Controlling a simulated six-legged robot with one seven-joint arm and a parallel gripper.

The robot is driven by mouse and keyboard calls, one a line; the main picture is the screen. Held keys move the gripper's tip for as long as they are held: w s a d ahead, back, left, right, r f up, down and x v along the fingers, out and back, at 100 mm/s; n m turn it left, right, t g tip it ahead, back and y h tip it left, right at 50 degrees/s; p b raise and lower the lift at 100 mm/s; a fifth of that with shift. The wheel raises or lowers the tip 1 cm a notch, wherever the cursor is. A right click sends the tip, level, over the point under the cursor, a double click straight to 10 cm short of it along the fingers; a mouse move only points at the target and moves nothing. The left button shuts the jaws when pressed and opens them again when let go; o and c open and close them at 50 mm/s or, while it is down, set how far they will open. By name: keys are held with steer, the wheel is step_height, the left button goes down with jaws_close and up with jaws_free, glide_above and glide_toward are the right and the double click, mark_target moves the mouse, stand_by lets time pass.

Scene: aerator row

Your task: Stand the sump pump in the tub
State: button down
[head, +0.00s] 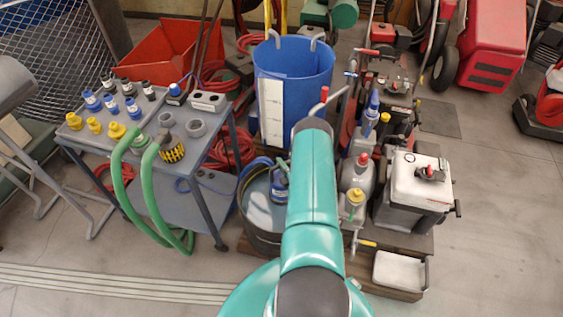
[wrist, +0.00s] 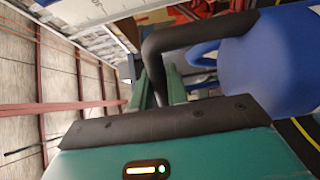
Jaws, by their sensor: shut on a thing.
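The sump pump (head: 281,187) is a blue body seen just left of my arm in the head view, inside the outline of a dark round tub (head: 244,222) with a pale inside. In the wrist view the blue pump body (wrist: 262,62) is at the right, with a blue loop and a dark bent piece beside it. My gripper (wrist: 162,90) has its green fingers shut on this dark piece. My arm hides the gripper and part of the pump in the head view. I cannot tell whether the pump touches the tub's bottom.
A tall blue bin (head: 305,75) with a white scale stands behind the tub. A grey cart (head: 210,155) with bottles and green hoses stands left. A red-framed machine (head: 345,125), bottles and a white-topped box (head: 415,180) crowd the right.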

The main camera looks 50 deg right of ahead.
steer(key=shift+f, duration=0.8)
steer(key=shift+w, duration=0.1)
